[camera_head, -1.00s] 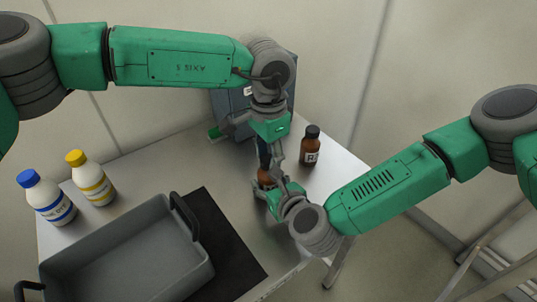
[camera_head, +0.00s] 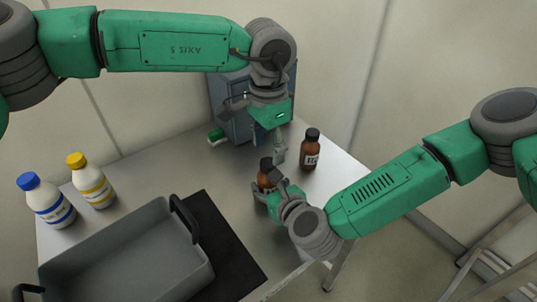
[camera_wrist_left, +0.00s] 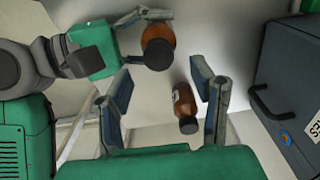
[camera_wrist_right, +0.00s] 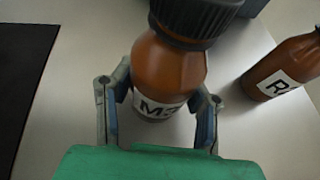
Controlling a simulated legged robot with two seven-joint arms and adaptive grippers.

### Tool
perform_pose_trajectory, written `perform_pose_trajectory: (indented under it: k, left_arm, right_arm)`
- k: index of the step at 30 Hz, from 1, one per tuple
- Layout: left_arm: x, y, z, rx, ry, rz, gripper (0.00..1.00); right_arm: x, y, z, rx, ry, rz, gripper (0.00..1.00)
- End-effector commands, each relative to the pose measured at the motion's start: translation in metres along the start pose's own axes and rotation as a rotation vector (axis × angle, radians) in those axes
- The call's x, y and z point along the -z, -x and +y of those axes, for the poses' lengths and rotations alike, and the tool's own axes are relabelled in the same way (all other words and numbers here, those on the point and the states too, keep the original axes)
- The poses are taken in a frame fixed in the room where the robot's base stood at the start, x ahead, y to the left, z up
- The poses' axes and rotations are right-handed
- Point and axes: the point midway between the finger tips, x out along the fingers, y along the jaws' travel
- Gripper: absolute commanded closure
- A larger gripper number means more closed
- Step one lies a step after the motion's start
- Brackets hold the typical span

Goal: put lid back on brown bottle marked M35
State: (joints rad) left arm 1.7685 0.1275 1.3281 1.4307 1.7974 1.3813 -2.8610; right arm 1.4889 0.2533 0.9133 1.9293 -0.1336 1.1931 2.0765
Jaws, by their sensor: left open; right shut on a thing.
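The brown bottle marked M35 (camera_wrist_right: 160,72) stands upright, its label partly cut off in the right wrist view. A black ribbed lid (camera_wrist_right: 197,16) sits on its top; I cannot tell how tightly. My right gripper (camera_head: 269,188) is shut around the bottle body, with a finger on each side in the right wrist view. My left gripper (camera_head: 257,130) is open and empty, above and behind the bottle, apart from the lid. The left wrist view shows the black lid (camera_wrist_left: 158,55) beyond my open fingers.
A second brown bottle (camera_head: 310,152) with a black cap stands to the right. A blue-capped bottle (camera_head: 47,200) and a yellow-capped bottle (camera_head: 91,181) stand at left. A grey tray (camera_head: 90,243) lies partly on a black mat (camera_head: 228,245). A grey-blue cabinet (camera_head: 222,95) stands at the back.

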Motion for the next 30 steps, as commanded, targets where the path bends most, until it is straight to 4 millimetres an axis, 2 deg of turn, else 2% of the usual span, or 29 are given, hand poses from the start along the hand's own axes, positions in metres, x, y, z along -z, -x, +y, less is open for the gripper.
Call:
perform_pose_trajectory:
  k: [3,9,10,11,16,20,30]
  left_arm:
    - [0.0,0.009,0.0,-0.001,0.0,-0.002,0.49]
    - [0.0,0.009,0.0,-0.002,0.0,-0.002,0.49]
    - [0.0,0.009,0.0,-0.001,0.001,-0.002,0.54]
    - [0.0,0.009,0.0,-0.001,0.003,-0.002,0.54]
    - [0.0,0.009,0.0,-0.001,0.1,-0.002,0.54]
    - [0.0,0.011,0.001,0.0,0.311,-0.001,0.54]
    - [0.0,0.017,0.001,0.001,1.071,-0.003,0.54]
  right_arm:
    - [0.001,0.0,0.0,0.0,0.0,0.001,1.0]
    - [0.001,0.0,0.0,0.001,0.0,0.001,1.0]
    - [0.001,0.0,0.0,0.001,0.0,0.001,1.0]
    - [0.001,0.0,0.0,0.001,0.0,0.001,1.0]
    - [0.0,0.0,0.0,0.001,0.0,0.001,1.0]
    - [0.0,0.0,0.0,0.001,0.0,0.0,1.0]
    - [0.0,0.0,-0.001,0.001,0.0,0.0,1.0]
